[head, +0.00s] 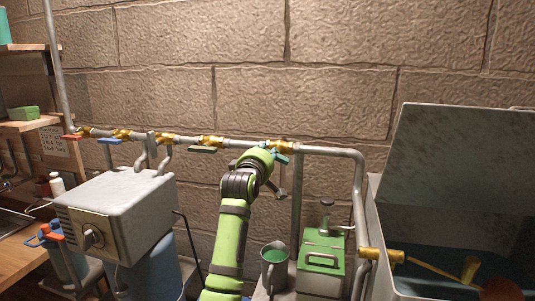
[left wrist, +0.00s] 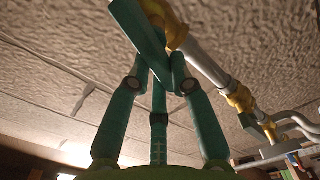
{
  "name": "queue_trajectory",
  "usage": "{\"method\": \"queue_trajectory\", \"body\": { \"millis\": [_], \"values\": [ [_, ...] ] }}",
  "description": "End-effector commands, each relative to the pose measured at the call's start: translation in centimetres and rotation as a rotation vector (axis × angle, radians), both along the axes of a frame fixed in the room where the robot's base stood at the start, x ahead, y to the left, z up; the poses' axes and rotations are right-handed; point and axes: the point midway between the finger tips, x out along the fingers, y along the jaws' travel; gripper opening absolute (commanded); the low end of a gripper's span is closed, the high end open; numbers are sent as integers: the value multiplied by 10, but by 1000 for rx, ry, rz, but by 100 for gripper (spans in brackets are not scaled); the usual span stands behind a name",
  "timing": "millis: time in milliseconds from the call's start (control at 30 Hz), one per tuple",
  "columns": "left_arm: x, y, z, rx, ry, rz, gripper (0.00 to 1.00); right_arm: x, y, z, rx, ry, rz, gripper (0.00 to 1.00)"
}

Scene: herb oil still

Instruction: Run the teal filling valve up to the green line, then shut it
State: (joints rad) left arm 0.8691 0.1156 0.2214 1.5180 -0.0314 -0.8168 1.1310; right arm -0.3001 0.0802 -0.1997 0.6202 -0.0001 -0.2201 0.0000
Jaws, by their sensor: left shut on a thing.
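The teal filling valve (head: 281,158) has a flat teal lever below its brass body on the wall pipe, right of centre in the head view. My left gripper (head: 276,163) reaches up to it, with the fingers largely hidden by the arm. In the left wrist view the teal lever (left wrist: 135,22) slants up from between the fingertips of my left gripper (left wrist: 160,75), which is shut on it. The brass valve body (left wrist: 168,22) is just behind. I cannot make out a green line. My right gripper is not in view.
Below stand a grey jug with green inside (head: 274,256), a green-topped box (head: 323,246), a metal box (head: 120,205) and, right, an open-lidded basin (head: 445,150).

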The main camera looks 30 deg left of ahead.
Motion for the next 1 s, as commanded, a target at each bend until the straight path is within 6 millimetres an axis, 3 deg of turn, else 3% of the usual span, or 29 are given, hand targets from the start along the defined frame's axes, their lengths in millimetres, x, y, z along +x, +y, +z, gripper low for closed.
{"method": "queue_trajectory", "body": {
  "millis": [400, 933, 967, 1000],
  "values": [
    [0, 1, -5, -182, -45, 0, 0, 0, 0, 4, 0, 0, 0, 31],
    [0, 2, -5, -204, -51, 1, 0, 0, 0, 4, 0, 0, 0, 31],
    [0, 2, -5, -204, -51, 1, 26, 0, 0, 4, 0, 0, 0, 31],
    [0, 2, -5, -203, -51, 1, 42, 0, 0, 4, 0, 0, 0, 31]
  ]
}}
